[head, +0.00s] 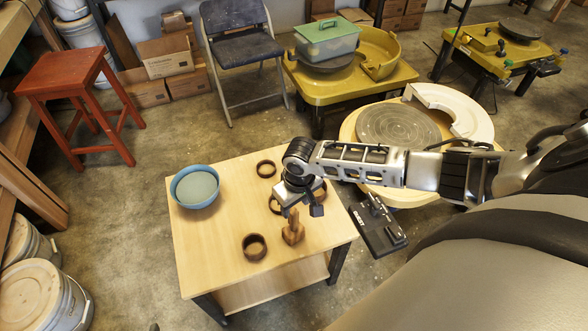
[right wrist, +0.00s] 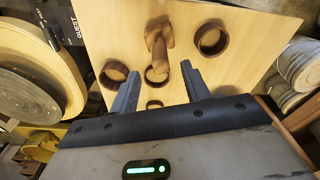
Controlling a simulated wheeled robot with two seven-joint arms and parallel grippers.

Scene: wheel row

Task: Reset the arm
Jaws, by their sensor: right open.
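My right arm reaches in from the right in the head view. My right gripper (head: 300,208) is open and empty above the small wooden table (head: 215,250), pointing down. A wooden peg-like piece (head: 293,232) stands on the table just in front of it; it also shows beyond the fingers in the right wrist view (right wrist: 158,38). Dark brown rings lie around it: a front one (head: 254,246), a back one (head: 266,169), and others partly hidden by the gripper. In the right wrist view, one ring (right wrist: 212,39) lies beside the peg. My left gripper is not in view.
A blue bowl (head: 195,188) stands at the table's back left. A potter's wheel (head: 398,135) with a white splash pan is right of the table, with a black pedal (head: 378,228) below. A red stool (head: 70,85) and a folding chair (head: 242,45) stand behind.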

